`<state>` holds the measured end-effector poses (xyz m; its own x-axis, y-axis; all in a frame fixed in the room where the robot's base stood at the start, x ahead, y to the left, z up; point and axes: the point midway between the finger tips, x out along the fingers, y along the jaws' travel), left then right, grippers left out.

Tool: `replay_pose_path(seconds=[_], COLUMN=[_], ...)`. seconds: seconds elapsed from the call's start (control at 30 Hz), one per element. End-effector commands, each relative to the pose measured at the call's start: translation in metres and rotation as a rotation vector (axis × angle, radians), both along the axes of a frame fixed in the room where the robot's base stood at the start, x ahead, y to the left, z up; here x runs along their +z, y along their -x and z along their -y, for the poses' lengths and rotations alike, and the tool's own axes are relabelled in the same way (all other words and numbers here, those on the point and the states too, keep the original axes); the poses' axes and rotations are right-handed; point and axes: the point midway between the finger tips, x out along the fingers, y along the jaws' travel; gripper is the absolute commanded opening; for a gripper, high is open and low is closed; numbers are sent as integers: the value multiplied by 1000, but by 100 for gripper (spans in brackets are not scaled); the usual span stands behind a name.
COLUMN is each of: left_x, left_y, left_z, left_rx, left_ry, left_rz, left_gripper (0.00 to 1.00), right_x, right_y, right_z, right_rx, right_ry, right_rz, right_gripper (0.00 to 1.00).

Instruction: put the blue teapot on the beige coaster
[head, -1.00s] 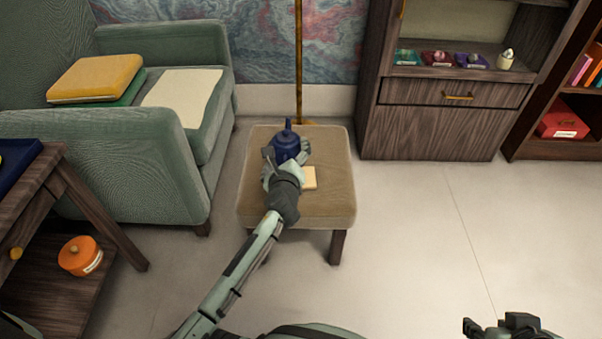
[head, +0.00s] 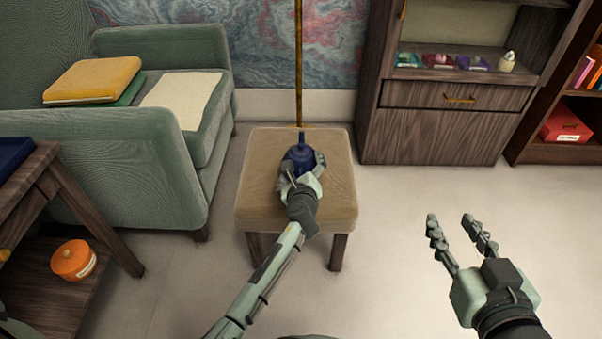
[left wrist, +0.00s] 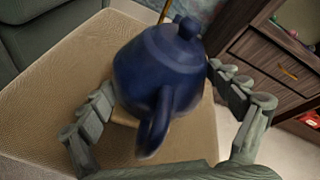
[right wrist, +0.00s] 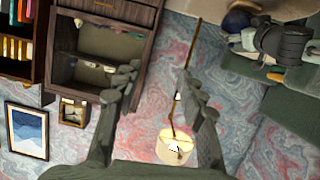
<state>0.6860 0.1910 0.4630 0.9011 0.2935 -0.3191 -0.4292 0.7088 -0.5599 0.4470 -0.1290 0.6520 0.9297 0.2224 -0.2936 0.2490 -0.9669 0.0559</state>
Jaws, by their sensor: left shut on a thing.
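The blue teapot (head: 300,158) is over the brown padded stool, held by my left gripper (head: 303,178). In the left wrist view the teapot (left wrist: 160,75) is between the two fingers, lid up and handle towards the camera. My left gripper is shut on it. The beige coaster is hidden in the head view by the teapot and gripper; a small pale edge of it (left wrist: 122,117) seems to show under the teapot in the left wrist view. I cannot tell whether they touch. My right gripper (head: 455,218) is open and empty, over the floor.
The stool (head: 255,205) has bare cushion around the teapot. A gold lamp pole (head: 299,60) stands behind it. A green armchair (head: 165,150) is left, a dark wooden table (head: 75,190) front left, and a cabinet (head: 430,130) back right. The floor at right is clear.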

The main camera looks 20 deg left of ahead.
Motion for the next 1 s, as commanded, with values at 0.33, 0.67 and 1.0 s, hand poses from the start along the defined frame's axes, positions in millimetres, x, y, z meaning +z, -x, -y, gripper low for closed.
replay_pose_path(seconds=[0.33,0.67,1.0], left_x=[-9,-10,-14], left_y=[-1,-1,0], left_z=[0,0,0], left_rx=[-1,-1,-1], left_ry=[0,0,0], left_rz=[5,5,1], left_gripper=[43,43,98], right_x=[29,31,39], right_y=[-4,-4,-4], right_z=[-17,-19,-23], right_rx=[31,35,42], right_ry=[-61,-67,-82], right_rz=[136,148,181], right_gripper=[40,40,40])
